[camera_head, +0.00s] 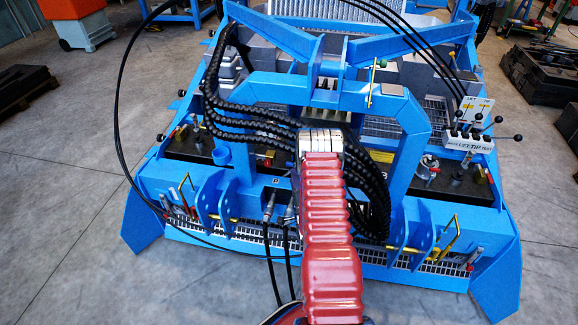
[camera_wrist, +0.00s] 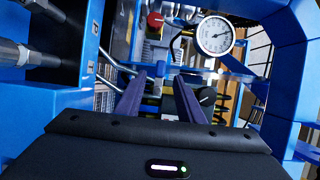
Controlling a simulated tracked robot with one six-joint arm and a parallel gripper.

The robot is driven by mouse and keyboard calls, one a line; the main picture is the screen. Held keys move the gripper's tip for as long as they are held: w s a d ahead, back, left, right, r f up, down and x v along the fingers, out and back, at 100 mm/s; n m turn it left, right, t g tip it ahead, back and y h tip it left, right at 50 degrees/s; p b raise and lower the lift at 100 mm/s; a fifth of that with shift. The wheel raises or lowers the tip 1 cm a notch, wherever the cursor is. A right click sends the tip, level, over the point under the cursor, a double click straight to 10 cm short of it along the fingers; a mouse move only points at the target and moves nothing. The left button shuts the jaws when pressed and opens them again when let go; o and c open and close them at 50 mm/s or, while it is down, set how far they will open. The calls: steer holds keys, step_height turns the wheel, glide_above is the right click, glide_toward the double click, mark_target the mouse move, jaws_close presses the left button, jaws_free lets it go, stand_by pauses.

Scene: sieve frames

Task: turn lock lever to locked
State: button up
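My gripper (camera_wrist: 159,77) shows in the wrist view as two dark purple fingers, spread apart with a gap between them. Dark and yellow parts of the machine show through the gap; I see nothing clearly held. A black round knob (camera_wrist: 207,96) is just right of the right finger, and I cannot tell whether they touch. In the head view my red arm hides the gripper. A bank of black-balled levers (camera_head: 468,142) stands on the machine's right side, with a label whose words I can partly read as "LIFT TIP". I cannot tell which lever is the lock lever.
A blue steel frame (camera_head: 262,92) arches around my arm. Black ribbed hoses (camera_head: 250,125) run beside it. A pressure gauge (camera_wrist: 214,36) and a red knob (camera_wrist: 155,20) lie beyond the fingers. A blue plate (camera_wrist: 85,50) is close on the left.

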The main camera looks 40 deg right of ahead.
mark_target(290, 166)
steer(key=x, duration=0.9)
steer(key=shift+s, duration=0.1)
jaws_close()
steer(key=shift+a+f, duration=0.1)
steer(key=shift+a, duration=0.15)
steer(key=shift+d, duration=0.1)
